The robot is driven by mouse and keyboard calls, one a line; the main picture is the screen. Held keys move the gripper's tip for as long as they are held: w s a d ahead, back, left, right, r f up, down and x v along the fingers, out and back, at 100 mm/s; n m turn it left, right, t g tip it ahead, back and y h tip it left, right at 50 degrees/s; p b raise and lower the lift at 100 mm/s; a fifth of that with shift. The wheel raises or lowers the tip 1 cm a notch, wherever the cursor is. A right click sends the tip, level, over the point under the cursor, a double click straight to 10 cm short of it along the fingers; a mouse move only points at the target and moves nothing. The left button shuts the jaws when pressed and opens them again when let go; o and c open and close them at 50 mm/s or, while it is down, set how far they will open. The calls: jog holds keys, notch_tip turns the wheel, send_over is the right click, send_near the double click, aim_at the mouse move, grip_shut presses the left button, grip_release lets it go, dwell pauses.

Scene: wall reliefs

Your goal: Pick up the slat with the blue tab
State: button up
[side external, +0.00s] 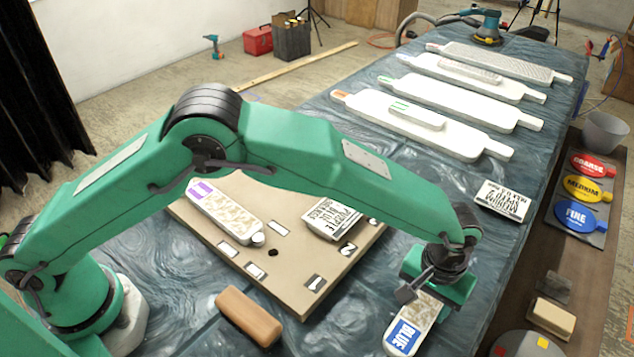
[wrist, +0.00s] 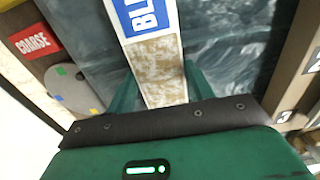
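The slat with the blue tab (side external: 428,305) is pale and speckled, with a blue label reading BLUE at its near end. My gripper (side external: 436,283) is at its far part in the side view. In the wrist view the slat (wrist: 160,75) runs up between the two green fingers of my gripper (wrist: 158,65), its label cut off by the top edge. The fingertips meet both its long edges, so my gripper looks shut on it. I cannot tell how high it is above the blue cloth.
A tan board (side external: 190,222) holds a purple-tabbed slat (side external: 225,215) and a labelled white block (side external: 333,218). A brown wooden block (side external: 249,316) lies in front. Several long white slats (side external: 460,104) lie at the back. Coloured discs (side external: 588,188) lie on the right ledge.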

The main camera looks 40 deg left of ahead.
aim_at(425, 305)
jog(key=c, duration=0.3)
jog(key=shift+r, duration=0.15)
jog(key=shift+r, duration=0.9)
notch_tip(425, 305, up, 2)
jog(key=shift+r, duration=0.2)
jog(key=s+r, duration=0.2)
jog(key=s, duration=0.1)
jog(key=s+d+r, duration=0.1)
jog(key=s+r, duration=0.1)
jog(key=s, duration=0.2)
jog(key=s+d+r, duration=0.1)
jog(key=s+r, duration=0.1)
jog(key=s, duration=0.2)
jog(key=shift+s+d+r, duration=0.2)
jog(key=shift+d+r, duration=0.05)
jog(key=shift+r, duration=0.05)
jog(key=shift+w+a, duration=0.1)
